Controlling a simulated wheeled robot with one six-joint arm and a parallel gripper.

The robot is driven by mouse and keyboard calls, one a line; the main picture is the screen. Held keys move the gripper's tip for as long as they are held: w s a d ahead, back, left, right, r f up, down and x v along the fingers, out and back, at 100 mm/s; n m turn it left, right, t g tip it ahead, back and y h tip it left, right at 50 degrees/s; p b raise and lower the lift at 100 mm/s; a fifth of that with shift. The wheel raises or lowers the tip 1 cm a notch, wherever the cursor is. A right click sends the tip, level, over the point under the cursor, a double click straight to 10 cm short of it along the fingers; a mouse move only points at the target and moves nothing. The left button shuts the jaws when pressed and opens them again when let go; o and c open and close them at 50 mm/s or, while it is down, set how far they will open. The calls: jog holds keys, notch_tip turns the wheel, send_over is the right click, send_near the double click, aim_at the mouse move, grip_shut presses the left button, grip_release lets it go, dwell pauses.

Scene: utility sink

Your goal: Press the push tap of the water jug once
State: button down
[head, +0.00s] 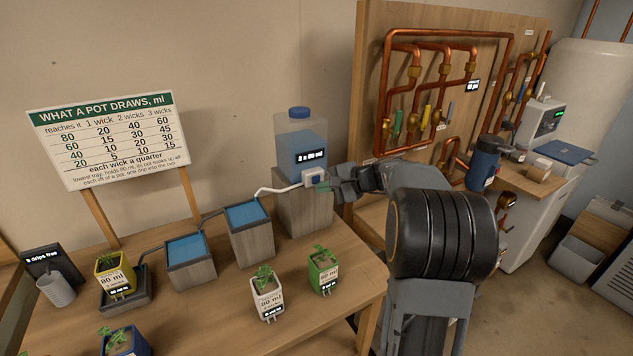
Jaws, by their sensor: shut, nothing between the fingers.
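A white spout runs left from the tap toward a water tray.
Stepped water trays (247,214) (187,248) stand left of the jug. Potted plants (268,298) (323,272) sit on the table (225,325) in front. A copper pipe board (400,20) rises behind my arm. A sign (110,140) stands at the left.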

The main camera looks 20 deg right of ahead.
jog(key=shift+s+d+b, duration=0.15)
jog(key=shift+s+b, duration=0.3)
jog(key=shift+s, duration=0.75)
jog(key=shift+s+d+b, duration=0.15)
jog(key=shift+s+b, duration=0.25)
jog(key=shift+s, duration=0.8)
jog(key=s+a+f+n+g+h+p, duration=0.25)
jog(key=s+a+n+g, duration=0.25)
jog(key=s+a, duration=0.45)
jog(key=s+a+f+n+h+p, duration=0.1)
jog(key=s+f+n+h, duration=0.2)
jog(key=s+n+h, duration=0.4)
jog(key=s, duration=0.3)
jog(key=shift+s+a+n, duration=0.2)
jog(key=shift+a+n, duration=0.1)
dwell(0.8)
